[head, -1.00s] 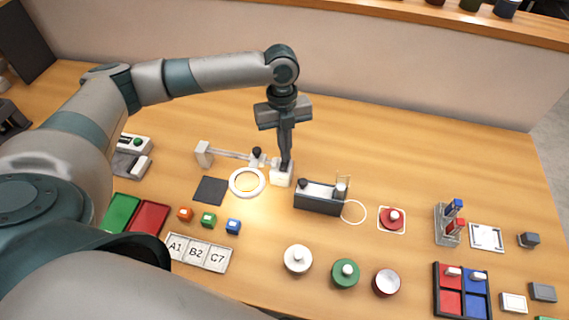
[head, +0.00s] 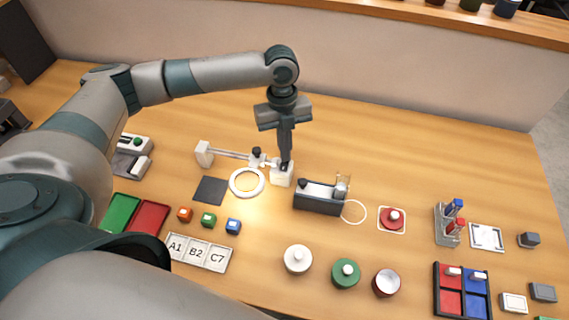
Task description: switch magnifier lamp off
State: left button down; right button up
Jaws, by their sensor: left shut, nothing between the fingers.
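The magnifier lamp has a white ring head (head: 247,182), a thin jointed arm and a small white box (head: 282,175) to the right of the ring. A warm bright patch lies on the table around the ring. My left gripper (head: 285,158) points straight down over the white box, with its fingers shut and empty. Its tips are at or just above a small dark part on top of the box; I cannot tell whether they touch. The fingers partly hide the back of the box. My right gripper is not in view.
A white block (head: 204,153) stands at the arm's left end. A dark box device (head: 318,198) stands close to the right of the gripper. A dark square pad (head: 210,190), small coloured cubes and round knobbed lids are in front. The table behind the gripper is clear.

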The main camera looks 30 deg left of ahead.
pick_arm(q)
jog(key=shift+f, duration=0.55)
dwell(0.4)
notch_tip(320, 180, up, 7)
jog(key=p, duration=0.7)
jog(key=shift+s, duration=0.1)
dwell(0.8)
